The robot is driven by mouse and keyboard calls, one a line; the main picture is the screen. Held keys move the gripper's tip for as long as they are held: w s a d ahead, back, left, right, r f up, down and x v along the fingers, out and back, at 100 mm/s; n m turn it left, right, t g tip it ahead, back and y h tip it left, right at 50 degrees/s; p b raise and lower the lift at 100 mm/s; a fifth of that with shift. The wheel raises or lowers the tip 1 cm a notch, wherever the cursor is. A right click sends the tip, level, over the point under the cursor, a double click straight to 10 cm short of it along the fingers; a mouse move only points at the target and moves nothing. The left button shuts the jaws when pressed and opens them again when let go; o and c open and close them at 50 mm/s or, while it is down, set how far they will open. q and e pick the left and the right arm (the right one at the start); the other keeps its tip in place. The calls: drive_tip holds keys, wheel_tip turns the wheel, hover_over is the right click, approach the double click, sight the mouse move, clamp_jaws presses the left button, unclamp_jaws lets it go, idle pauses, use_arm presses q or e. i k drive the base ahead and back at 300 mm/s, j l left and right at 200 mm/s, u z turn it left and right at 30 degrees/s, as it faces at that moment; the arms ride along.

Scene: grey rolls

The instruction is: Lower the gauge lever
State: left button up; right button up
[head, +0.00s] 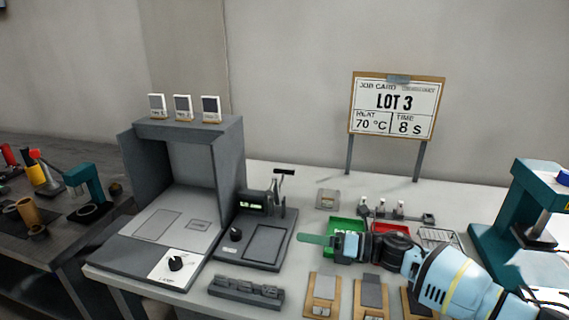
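The gauge (262,247) is a dark grey device with a lit green display, standing right of the open grey booth. Its lever (281,185) rises from the back of the gauge, with a black bar handle at the top; it looks raised. My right gripper (312,240) reaches in from the right, its teal finger pointing left. It is just right of the gauge, lower in the picture than the lever handle and apart from it. The fingers show edge-on, so their gap is hidden. My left gripper is out of view.
A grey booth (182,126) stands left of the gauge. Red and green trays (343,224) lie behind my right gripper. A grey block strip (246,291) and several wooden-edged pads (323,294) are in front. A teal press (519,225) stands right; a job card (397,106) stands behind.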

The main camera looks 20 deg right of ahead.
sight(276, 191)
drive_tip(key=i+l, duration=0.3)
drive_tip(key=i, duration=0.15)
drive_tip(key=i+l, duration=0.25)
drive_tip(key=i, duration=0.2)
